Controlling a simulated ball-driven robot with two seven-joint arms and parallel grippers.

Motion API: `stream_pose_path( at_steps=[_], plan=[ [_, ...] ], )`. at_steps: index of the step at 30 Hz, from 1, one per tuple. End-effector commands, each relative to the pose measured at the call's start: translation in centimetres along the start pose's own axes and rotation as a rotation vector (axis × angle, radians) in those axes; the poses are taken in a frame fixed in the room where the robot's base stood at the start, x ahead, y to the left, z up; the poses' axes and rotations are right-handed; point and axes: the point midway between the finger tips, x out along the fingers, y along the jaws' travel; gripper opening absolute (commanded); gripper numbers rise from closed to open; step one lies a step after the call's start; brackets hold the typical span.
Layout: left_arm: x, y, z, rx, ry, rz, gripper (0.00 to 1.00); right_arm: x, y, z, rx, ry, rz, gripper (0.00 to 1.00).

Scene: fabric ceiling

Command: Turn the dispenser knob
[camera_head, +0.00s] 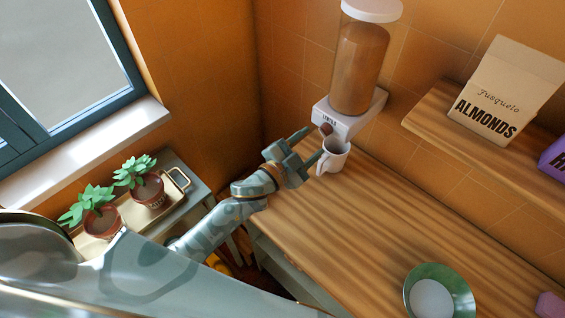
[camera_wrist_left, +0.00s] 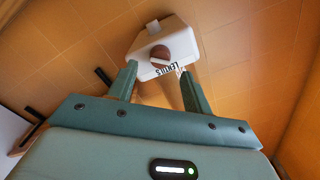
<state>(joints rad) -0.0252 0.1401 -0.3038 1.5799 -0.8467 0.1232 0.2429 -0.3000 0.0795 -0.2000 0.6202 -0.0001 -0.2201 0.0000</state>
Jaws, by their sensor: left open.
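The dispenser (camera_head: 356,70) is on the tiled wall, with a clear container of brown contents and a white base. Its round brown knob (camera_head: 326,129) is on the base front and also shows in the left wrist view (camera_wrist_left: 160,53). A white mug (camera_head: 333,156) stands on the counter under the dispenser. My left gripper (camera_head: 304,147) is open, just left of the knob and mug in the head view. In the left wrist view its two fingers (camera_wrist_left: 158,86) point toward the dispenser base, with the knob between their directions and nothing held. My right gripper is not in view.
A shelf (camera_head: 432,112) at right holds an almonds box (camera_head: 505,95) and a purple package (camera_head: 555,158). A tray (camera_head: 130,218) with two potted plants is at left.

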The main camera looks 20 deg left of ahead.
Motion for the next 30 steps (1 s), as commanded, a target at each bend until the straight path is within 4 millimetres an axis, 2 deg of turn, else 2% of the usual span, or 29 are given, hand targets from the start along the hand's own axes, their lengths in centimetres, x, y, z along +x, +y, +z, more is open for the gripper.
stream_pose_path(
  at_steps=[1, 6, 13, 18, 30],
  plan=[
    [-1.6, 0.1, 0.1, 0.0, -0.002, 0.003, 0.5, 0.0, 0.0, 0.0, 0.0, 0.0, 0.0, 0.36],
    [-6.3, 0.2, 0.2, -0.003, -0.002, 0.003, 0.5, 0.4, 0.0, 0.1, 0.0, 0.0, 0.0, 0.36],
    [-10.9, 0.1, 0.1, -0.002, -0.002, 0.001, 0.5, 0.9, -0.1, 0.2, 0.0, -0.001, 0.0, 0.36],
    [-12.2, 0.1, 0.0, -0.001, 0.0, 0.001, 0.5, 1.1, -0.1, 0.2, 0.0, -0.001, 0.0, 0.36],
    [-12.3, 0.0, 0.0, -0.001, 0.0, 0.0, 0.5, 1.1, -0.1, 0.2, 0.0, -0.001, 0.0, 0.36]
  ],
)
